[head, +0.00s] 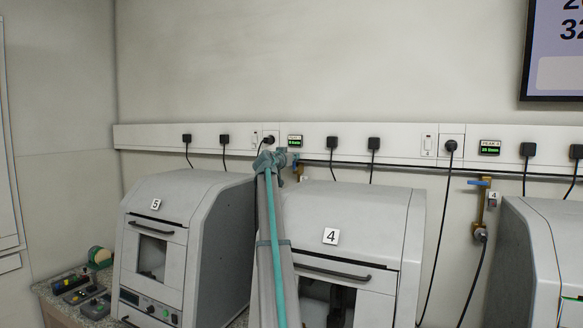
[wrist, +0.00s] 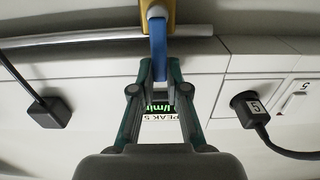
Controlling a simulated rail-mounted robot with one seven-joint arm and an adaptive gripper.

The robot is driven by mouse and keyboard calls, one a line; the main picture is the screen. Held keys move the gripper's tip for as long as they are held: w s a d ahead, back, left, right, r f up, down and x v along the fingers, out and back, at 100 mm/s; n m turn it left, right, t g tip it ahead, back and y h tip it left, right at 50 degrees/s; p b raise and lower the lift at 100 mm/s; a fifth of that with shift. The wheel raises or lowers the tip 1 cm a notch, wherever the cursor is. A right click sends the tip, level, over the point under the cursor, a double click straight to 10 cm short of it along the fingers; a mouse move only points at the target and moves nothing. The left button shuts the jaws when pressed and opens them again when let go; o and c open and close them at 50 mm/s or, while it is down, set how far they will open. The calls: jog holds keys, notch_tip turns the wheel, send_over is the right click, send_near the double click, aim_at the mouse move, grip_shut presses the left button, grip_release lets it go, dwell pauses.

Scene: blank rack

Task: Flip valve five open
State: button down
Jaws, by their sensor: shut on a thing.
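Valve five shows in the wrist view as a blue lever (wrist: 159,45) on a yellow brass body (wrist: 150,12) next to a grey pipe. My gripper (wrist: 159,72) is shut on the free end of the blue lever, with one fingertip on each side. In the head view, my gripper (head: 270,160) is up at the wall rail between machines 5 and 4. It hides most of the valve there; a bit of brass (head: 299,173) shows just to its right. The PEAK 5 display (wrist: 158,112) is partly covered by my gripper in the wrist view.
Machine 5 (head: 165,240) and machine 4 (head: 360,225) stand on either side of my arm. Another valve (head: 480,208), with a sideways blue lever, hangs farther right.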

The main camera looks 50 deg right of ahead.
dwell(0.3)
jog(key=c, duration=1.2)
grip_release()
jog(key=shift+o, duration=0.2)
jog(key=v, duration=1.2)
